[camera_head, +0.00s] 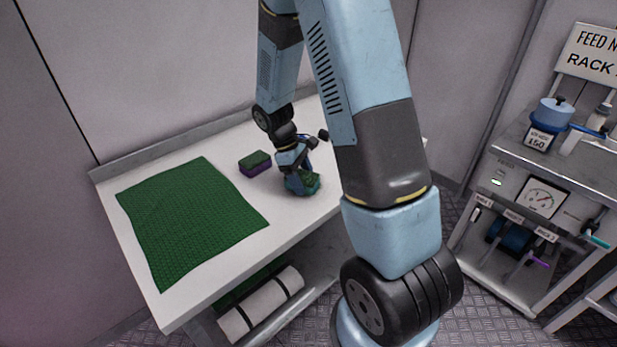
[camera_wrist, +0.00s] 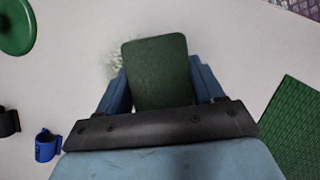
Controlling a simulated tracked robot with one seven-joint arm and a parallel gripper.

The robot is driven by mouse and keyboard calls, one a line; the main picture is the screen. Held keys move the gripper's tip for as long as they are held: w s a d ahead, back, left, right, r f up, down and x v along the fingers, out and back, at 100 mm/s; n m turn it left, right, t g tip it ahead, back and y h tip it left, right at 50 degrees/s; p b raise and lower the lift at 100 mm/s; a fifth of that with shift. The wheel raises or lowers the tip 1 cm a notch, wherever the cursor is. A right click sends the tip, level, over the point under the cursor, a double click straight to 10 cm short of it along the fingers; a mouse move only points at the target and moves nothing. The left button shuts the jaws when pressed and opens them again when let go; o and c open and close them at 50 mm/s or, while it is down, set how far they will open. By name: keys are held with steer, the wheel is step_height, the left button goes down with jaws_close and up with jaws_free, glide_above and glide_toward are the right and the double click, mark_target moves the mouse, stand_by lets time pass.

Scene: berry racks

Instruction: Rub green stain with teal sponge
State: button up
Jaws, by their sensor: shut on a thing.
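The teal sponge (camera_head: 303,187), with a dark green top, is on or just above the white table, under my gripper (camera_head: 297,170). In the wrist view its dark green top face (camera_wrist: 158,70) sits between the two blue fingers of my gripper, which is shut on it. A faint speckled green stain (camera_wrist: 113,66) shows on the white surface at the sponge's left edge in the wrist view. The sponge seems to hide part of the stain. I cannot tell whether the sponge touches the table.
A purple sponge with a green top (camera_head: 255,164) lies left of my gripper. A green textured mat (camera_head: 190,220) covers the table's left part. In the wrist view, a green disc (camera_wrist: 14,24), a blue ring-like item (camera_wrist: 46,146) and a black one (camera_wrist: 8,122) are at left.

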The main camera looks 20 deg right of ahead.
steer(key=shift+s+a+f, duration=0.15)
steer(key=shift+s+a, duration=0.15)
steer(key=shift+a, duration=0.45)
steer(key=shift+s+a+f, duration=0.15)
steer(key=shift+s+a, duration=0.1)
steer(key=shift+a, duration=0.45)
steer(key=shift+a+r, duration=0.25)
steer(key=shift+r, duration=0.5)
step_height(320, 180, up, 6)
steer(key=shift+r, duration=0.15)
